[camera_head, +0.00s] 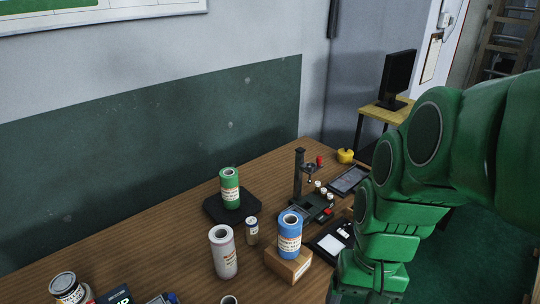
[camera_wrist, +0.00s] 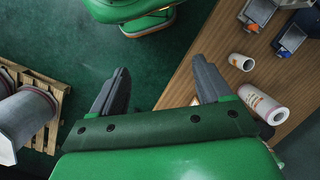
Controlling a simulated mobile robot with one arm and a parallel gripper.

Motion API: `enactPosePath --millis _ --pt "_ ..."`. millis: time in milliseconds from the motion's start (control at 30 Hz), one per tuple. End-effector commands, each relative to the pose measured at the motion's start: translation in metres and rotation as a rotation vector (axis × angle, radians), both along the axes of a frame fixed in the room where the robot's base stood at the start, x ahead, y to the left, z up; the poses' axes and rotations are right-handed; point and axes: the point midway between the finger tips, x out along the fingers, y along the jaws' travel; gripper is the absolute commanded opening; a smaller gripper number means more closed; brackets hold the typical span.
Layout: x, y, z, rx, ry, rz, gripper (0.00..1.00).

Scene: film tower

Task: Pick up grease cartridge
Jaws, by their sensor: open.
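Several tube-shaped cartridges stand on the wooden table: a green one (camera_head: 230,189) on a black pad, a white one (camera_head: 223,252) at the front, and a blue one (camera_head: 289,235) on a small cardboard box. Their labels are too small to read, so I cannot tell which is the grease cartridge. My gripper (camera_wrist: 160,87) is open and empty in the wrist view, with its fingers apart over the green floor beside the table edge.
A small can (camera_head: 252,230) stands between the tubes. A black stand device (camera_head: 299,172), a dark tray (camera_head: 349,180) and a yellow item (camera_head: 345,156) are toward the back right. A wooden pallet (camera_wrist: 45,130) is on the floor.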

Motion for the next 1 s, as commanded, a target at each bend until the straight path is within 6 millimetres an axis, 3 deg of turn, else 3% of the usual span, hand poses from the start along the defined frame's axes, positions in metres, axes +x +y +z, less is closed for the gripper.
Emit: enactPosePath --millis 500,1000 --pt "0.093 0.052 0.003 0.162 0.149 -0.267 0.78" --pt "0.188 0.09 -0.006 0.304 0.325 -0.526 0.78"
